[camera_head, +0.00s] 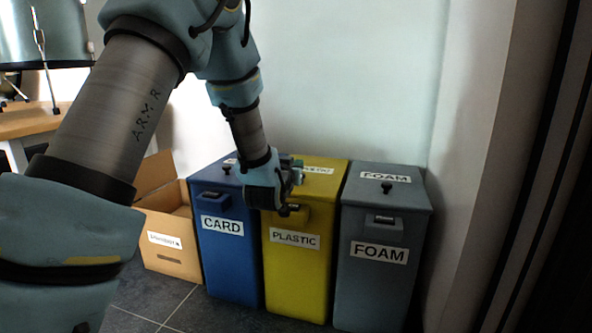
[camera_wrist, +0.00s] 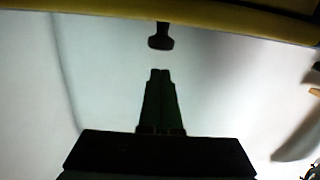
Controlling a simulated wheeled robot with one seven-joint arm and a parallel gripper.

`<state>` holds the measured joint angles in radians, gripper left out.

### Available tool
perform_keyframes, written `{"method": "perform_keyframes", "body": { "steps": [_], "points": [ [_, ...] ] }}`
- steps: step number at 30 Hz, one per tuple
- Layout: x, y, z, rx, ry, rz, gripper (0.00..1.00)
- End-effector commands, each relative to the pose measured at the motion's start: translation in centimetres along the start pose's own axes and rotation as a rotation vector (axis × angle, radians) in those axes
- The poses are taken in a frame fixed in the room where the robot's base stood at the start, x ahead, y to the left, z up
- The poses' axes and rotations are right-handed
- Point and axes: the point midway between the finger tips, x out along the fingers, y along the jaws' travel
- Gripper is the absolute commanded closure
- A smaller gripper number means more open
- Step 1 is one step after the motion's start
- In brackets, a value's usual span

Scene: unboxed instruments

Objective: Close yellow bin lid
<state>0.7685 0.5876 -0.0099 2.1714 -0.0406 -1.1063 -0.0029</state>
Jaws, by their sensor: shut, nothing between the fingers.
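The yellow bin (camera_head: 292,270) with the PLASTIC label stands between the blue and grey bins in the head view. Its yellow lid (camera_head: 330,180) looks to lie flat over the bin, level with the neighbouring lids; I cannot tell if it is fully down. My gripper (camera_head: 297,172) is over the lid's front left part and hides some of it. In the wrist view my gripper (camera_wrist: 160,72) is shut and empty, its tips just short of a dark knob (camera_wrist: 160,40). The knob sticks out from a yellow edge (camera_wrist: 230,16) seen nearly edge-on.
The blue CARD bin (camera_head: 228,262) stands on the left and the grey FOAM bin (camera_head: 375,290) on the right, both lids down. An open cardboard box (camera_head: 170,258) is left of the blue bin. A pale wall (camera_head: 350,80) rises behind.

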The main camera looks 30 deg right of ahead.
Motion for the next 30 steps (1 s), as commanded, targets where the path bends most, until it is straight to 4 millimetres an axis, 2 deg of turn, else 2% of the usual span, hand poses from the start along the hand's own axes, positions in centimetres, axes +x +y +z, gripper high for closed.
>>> {"method": "perform_keyframes", "body": {
  "steps": [1,3,9,15,20,25,28,30],
  "points": [
    [0.4,0.0,-1.9,0.0,0.009,0.0,1.0],
    [-1.3,0.0,-0.5,0.0,0.002,0.0,1.0],
    [-5.0,-0.1,0.8,0.0,0.006,0.0,1.0],
    [-7.8,-0.1,1.9,0.0,0.01,0.0,1.0],
    [-8.8,-0.1,2.3,0.0,0.013,0.0,1.0],
    [-9.0,-0.3,2.3,-0.001,0.01,-0.003,1.0],
    [-9.1,-1.6,2.1,-0.003,-0.031,-0.027,1.0],
    [-9.5,-3.5,2.0,-0.008,-0.094,-0.06,1.0]
  ]
}}
